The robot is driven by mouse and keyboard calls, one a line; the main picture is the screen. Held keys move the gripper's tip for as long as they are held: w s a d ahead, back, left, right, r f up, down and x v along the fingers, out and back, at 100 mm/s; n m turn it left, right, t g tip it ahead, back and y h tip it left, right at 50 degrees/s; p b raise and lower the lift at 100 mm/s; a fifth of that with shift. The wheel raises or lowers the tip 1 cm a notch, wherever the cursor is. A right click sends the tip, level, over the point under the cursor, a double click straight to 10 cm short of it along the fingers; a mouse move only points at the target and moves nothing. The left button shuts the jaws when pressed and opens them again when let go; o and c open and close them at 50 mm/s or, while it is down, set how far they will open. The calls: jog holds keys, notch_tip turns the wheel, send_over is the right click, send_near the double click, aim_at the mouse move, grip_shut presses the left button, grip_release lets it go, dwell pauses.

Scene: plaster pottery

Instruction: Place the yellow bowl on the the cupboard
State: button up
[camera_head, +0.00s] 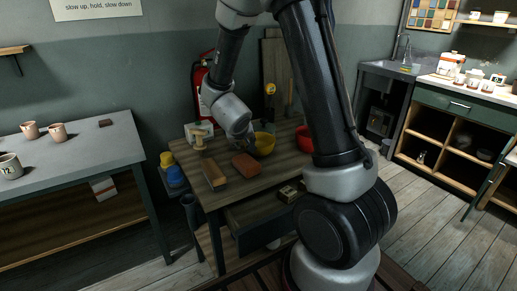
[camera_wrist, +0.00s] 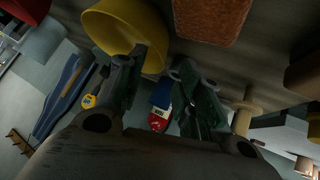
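The yellow bowl (camera_head: 265,144) stands on the dark wooden workbench (camera_head: 240,190), beside a red-brown brick. In the wrist view the yellow bowl (camera_wrist: 118,26) fills the upper left. My gripper (camera_head: 246,140) is low over the bench at the bowl's left side; its fingers are hard to make out there. In the wrist view my gripper (camera_wrist: 168,65) has its two fingers apart with nothing held between them. The left finger overlaps the bowl's edge; I cannot tell whether it touches. A green cupboard (camera_head: 462,103) with open compartments stands at the right, with a pale top.
A red-brown brick (camera_head: 246,164), a wooden block (camera_head: 214,173) and a red bowl (camera_head: 304,139) are on the bench. A grey table (camera_head: 70,150) with mugs stands at left. Several cups and a white container (camera_head: 449,64) occupy parts of the cupboard top. Floor between bench and cupboard is open.

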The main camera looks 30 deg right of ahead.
jog(key=x, duration=0.6)
jog(key=shift+w+d+f, duration=0.15)
jog(key=shift+w+f, duration=0.05)
grip_shut()
